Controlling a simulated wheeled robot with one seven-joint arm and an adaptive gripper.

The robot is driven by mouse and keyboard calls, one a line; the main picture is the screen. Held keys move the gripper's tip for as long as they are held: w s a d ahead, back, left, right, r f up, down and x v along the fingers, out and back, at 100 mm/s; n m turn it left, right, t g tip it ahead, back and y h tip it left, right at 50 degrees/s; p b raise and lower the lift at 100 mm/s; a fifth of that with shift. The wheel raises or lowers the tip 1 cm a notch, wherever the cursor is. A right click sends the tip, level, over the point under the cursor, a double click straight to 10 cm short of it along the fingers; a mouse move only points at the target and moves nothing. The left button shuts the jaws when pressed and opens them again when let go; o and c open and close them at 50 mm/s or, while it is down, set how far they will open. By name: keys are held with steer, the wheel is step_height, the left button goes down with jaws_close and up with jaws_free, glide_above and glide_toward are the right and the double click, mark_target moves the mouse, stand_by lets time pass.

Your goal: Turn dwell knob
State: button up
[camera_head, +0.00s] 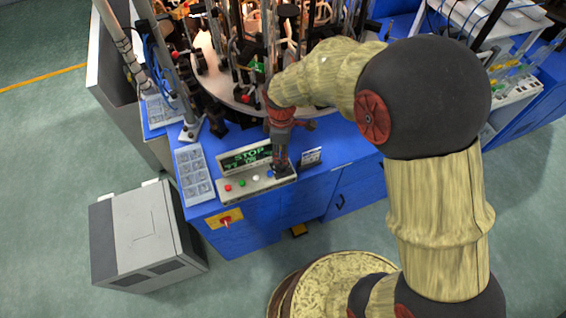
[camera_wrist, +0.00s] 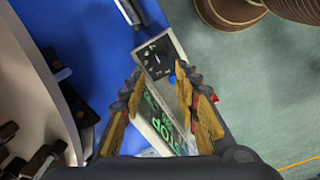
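The dwell knob (camera_wrist: 155,57) is a black dial with white marks on the end of a grey control panel (camera_head: 240,189). In the wrist view it lies just beyond and between my two fingertips. My gripper (camera_wrist: 159,73) is open, with a clear gap between its yellowish fingers and nothing held. In the head view, my gripper (camera_head: 281,168) points down over the right end of the panel and largely hides the knob. I cannot tell whether the fingers touch it. A green-lit display (camera_head: 246,158) on the panel reads STOP.
Red, green and white buttons sit left of my gripper on the panel. A red switch on a yellow plate (camera_head: 225,221) is on the blue bench front. The crowded round machine table (camera_head: 222,80) is behind.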

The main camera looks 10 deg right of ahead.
mark_target(282, 167)
steer(key=shift+w+f+b, duration=0.1)
steer(key=shift+f+b, duration=0.85)
steer(key=shift+f, duration=3)
steer(key=shift+c, duration=1.1)
jaws_close()
